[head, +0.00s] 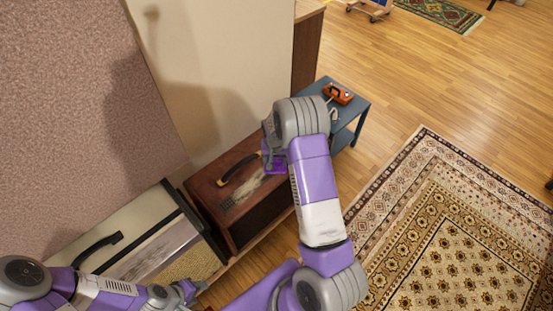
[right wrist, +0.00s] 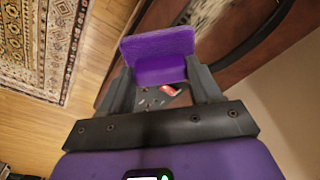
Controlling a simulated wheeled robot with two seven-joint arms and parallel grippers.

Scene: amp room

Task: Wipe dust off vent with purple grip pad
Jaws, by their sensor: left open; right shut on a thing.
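The brown wooden amp (head: 222,182) stands by the wall with a dark handle on top. A dark slotted vent (head: 230,203) lies on its top near the front left, with a pale dusty patch (head: 250,188) beside and partly over it. My right gripper (head: 268,153) is shut on the purple grip pad (right wrist: 158,48), above the amp's far right end, apart from the vent. The pad also shows in the head view (head: 277,163), partly hidden by my arm. Whether it touches the amp is unclear. My left gripper (head: 190,289) is open and empty, low in front of the cream amp.
A cream amp (head: 125,228) with a black handle stands left of the brown one. A blue side table (head: 352,106) holding an orange-red object (head: 338,93) stands behind on the right. A patterned rug (head: 450,230) covers the floor at right.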

